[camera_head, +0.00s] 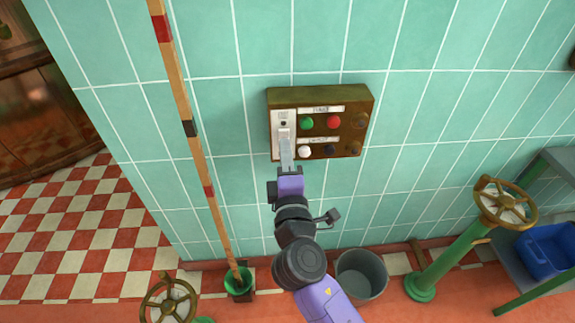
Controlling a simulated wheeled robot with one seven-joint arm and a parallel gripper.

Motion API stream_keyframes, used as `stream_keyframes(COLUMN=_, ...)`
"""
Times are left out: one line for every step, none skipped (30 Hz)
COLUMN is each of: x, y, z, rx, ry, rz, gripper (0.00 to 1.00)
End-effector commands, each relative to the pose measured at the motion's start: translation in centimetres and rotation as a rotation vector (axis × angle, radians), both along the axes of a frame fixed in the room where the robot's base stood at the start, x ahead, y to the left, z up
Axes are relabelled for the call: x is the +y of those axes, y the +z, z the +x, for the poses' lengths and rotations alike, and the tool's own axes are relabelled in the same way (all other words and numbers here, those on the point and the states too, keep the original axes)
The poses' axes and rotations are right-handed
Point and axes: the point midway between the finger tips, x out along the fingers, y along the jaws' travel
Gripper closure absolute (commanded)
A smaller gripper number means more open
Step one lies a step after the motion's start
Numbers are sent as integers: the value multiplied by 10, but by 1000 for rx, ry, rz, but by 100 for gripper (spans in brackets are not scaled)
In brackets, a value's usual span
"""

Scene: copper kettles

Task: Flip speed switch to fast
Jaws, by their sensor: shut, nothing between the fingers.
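A brass-coloured control box (341,97) is fixed to the tiled wall. On its left side is a pale switch plate (284,115) with a dark spot near its top. My gripper (286,140) is in front of the lower part of this plate, and its fingers are together and empty. The gripper hides the lower plate, so the switch lever and its setting cannot be made out. Whether the fingertips touch the plate cannot be told. To the right are a green button (306,122), a red button (334,121) and a white button (305,151), with darker knobs beside them.
A striped pole (190,128) stands left of the box, its foot by a green pot (239,284). A grey bucket (361,274) and a green valve post with a brass wheel (505,200) stand below right. A blue bin (550,250) sits on a shelf at right.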

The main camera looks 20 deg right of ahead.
Motion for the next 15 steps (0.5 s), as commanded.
stream_keyframes(x=-2, y=2, z=6, rx=-1, ry=-1, rz=0, gripper=100)
stream_keyframes(x=-3, y=2, z=8, rx=0, ry=-1, rz=0, gripper=100)
stream_keyframes(x=-4, y=2, z=11, rx=0, ry=-1, rz=0, gripper=100)
stream_keyframes(x=-4, y=2, z=12, rx=0, ry=-1, rz=0, gripper=100)
stream_keyframes(x=-5, y=2, z=14, rx=0, ry=-1, rz=1, gripper=100)
stream_keyframes(x=-5, y=2, z=15, rx=0, ry=-1, rz=1, gripper=100)
stream_keyframes(x=-5, y=2, z=15, rx=0, ry=-1, rz=0, gripper=100)
stream_keyframes(x=-5, y=2, z=16, rx=0, ry=0, rz=0, gripper=100)
stream_keyframes(x=-5, y=2, z=16, rx=0, ry=0, rz=0, gripper=100)
stream_keyframes(x=-5, y=2, z=16, rx=1, ry=0, rz=0, gripper=100)
stream_keyframes(x=-5, y=2, z=16, rx=0, ry=0, rz=0, gripper=100)
stream_keyframes(x=-5, y=2, z=16, rx=0, ry=0, rz=0, gripper=100)
stream_keyframes(x=-5, y=2, z=16, rx=0, ry=0, rz=0, gripper=100)
stream_keyframes(x=-5, y=2, z=16, rx=0, ry=0, rz=0, gripper=100)
stream_keyframes(x=-5, y=2, z=16, rx=0, ry=0, rz=0, gripper=100)
